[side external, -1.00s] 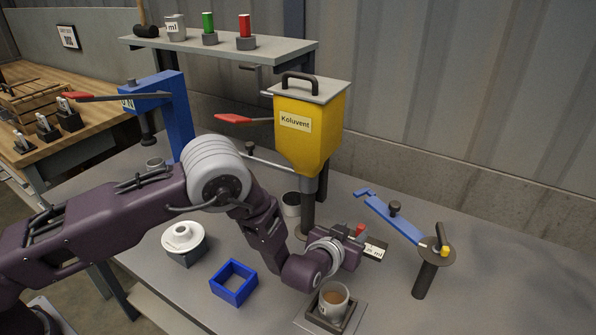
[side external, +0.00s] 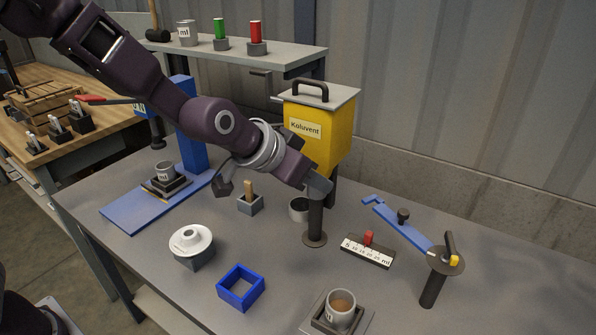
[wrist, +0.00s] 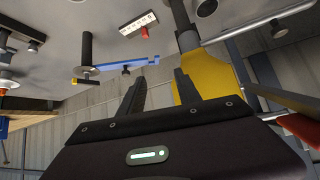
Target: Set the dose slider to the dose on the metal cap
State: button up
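The dose slider is a dark block with a white scale (side external: 367,251) marked in ml and a red knob (side external: 368,238) near the scale's middle; the exact reading is too small to tell. In the wrist view the scale (wrist: 137,23) shows at the top with its red knob (wrist: 146,33). A grey metal cup (side external: 186,34) on the shelf bears an "ml" label; its number is unreadable. A similar labelled cup (side external: 165,171) stands on the blue press base. I cannot tell which is the cap. My gripper (wrist: 160,82) is open and empty, away from the slider, near the yellow hopper.
The yellow hopper (side external: 318,130) labelled Koluvent stands close to my gripper. A cup of brown contents (side external: 341,308), a blue square frame (side external: 241,287) and a white-lidded pot (side external: 191,242) stand in front.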

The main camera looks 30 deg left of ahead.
jog(key=shift+s+a+r, duration=0.35)
jog(key=shift+s+r, duration=0.1)
jog(key=shift+s, duration=0.1)
jog(key=shift+s+a+r, duration=0.3)
jog(key=shift+s+r, duration=0.1)
jog(key=shift+s, duration=0.15)
jog(key=s+a+r+n+g, duration=0.1)
jog(key=s+a+r, duration=0.25)
jog(key=s, duration=0.35)
jog(key=s+a+r+g, duration=0.1)
jog(key=s+a+r, duration=0.25)
jog(key=s, duration=0.35)
jog(key=s+a+f+n+y, duration=0.1)
jog(key=s+a, duration=0.2)
jog(key=s, duration=0.4)
jog(key=s+a+f+n+g+y, duration=0.1)
jog(key=s+a, duration=0.2)
jog(key=s, duration=0.5)
jog(key=shift+s, duration=0.15)
